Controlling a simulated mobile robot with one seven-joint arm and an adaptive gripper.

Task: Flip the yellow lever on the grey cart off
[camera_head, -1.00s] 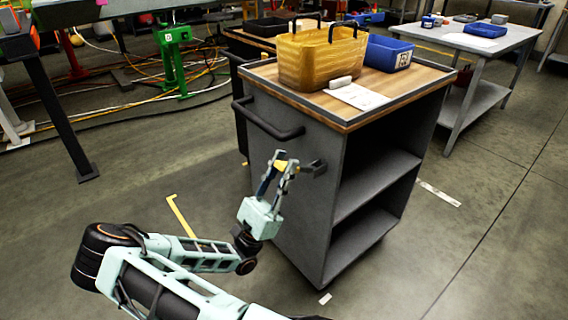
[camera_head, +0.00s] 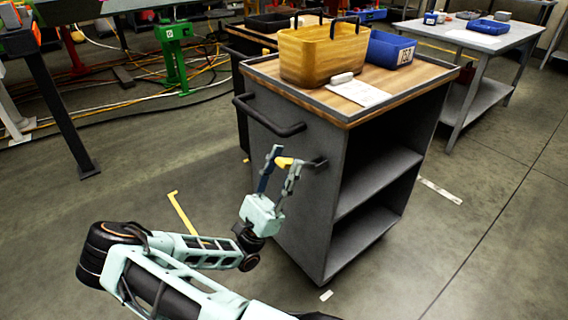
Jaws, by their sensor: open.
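The grey cart (camera_head: 308,205) stands in the middle of the view, with a wooden top and open shelves on its right side. The yellow lever (camera_head: 285,162) is on the cart's left side panel, below the black push handle, on a dark mount (camera_head: 318,162). My gripper (camera_head: 284,158) is open at the lever, its fingers pointing up. The yellow end of the lever shows between the two fingertips. I cannot tell whether either finger touches it.
On the cart top are a yellow bin (camera_head: 308,55), a blue bin (camera_head: 389,48) and a white paper (camera_head: 357,92). The black push handle (camera_head: 270,122) juts out just above my gripper. A grey table (camera_head: 478,38) stands at the back right.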

